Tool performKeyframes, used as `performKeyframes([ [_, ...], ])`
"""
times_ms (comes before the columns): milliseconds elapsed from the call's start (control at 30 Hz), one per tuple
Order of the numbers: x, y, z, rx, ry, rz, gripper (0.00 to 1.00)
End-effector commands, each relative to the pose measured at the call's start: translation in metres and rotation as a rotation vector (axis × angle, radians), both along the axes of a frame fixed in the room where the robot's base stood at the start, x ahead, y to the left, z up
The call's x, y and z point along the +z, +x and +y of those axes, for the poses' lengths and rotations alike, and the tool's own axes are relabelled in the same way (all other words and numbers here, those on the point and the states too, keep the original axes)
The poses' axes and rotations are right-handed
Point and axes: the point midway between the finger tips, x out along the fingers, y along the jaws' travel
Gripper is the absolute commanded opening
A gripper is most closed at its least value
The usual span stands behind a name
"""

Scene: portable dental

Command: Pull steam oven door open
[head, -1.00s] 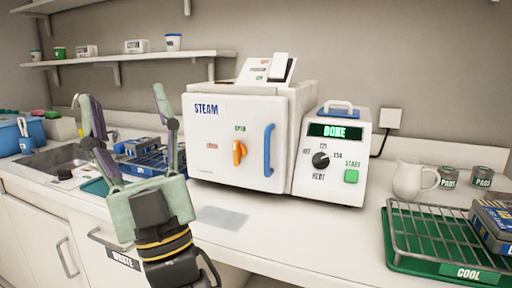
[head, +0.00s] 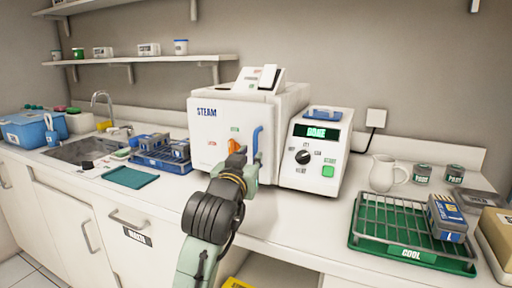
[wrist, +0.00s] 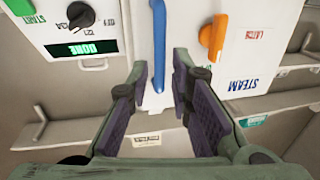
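The white steam oven (head: 217,117) stands on the counter with its door shut. Its blue vertical handle (head: 257,140) is on the door's right side, and the orange latch (head: 234,146) stands upright under the green label. My gripper (wrist: 160,62) is open in front of the door, its fingers on either side of the blue handle (wrist: 158,40) in the upside-down wrist view. I cannot tell how deep the handle sits between the fingers, and neither finger visibly touches it. The orange latch (wrist: 213,40) is beside one finger. In the head view my wrist hides the fingers.
A white control unit (head: 318,150) reading DONE stands close to the oven's right. A green cooling tray (head: 362,240) with a rack is on the right. A blue rack (head: 160,160) and a sink (head: 85,150) are on the left.

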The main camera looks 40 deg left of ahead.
Motion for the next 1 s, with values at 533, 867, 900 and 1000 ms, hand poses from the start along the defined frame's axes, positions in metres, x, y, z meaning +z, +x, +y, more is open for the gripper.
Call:
performKeyframes([
  [533, 0.001, 0.053, 0.024, 0.001, 0.002, -0.001, 0.2],
  [867, 0.001, 0.052, 0.024, 0.001, 0.002, -0.002, 0.1],
  [900, 0.001, 0.052, 0.024, 0.001, 0.002, -0.002, 0.07],
  [1000, 0.001, 0.052, 0.024, 0.001, 0.002, -0.002, 0.0],
])
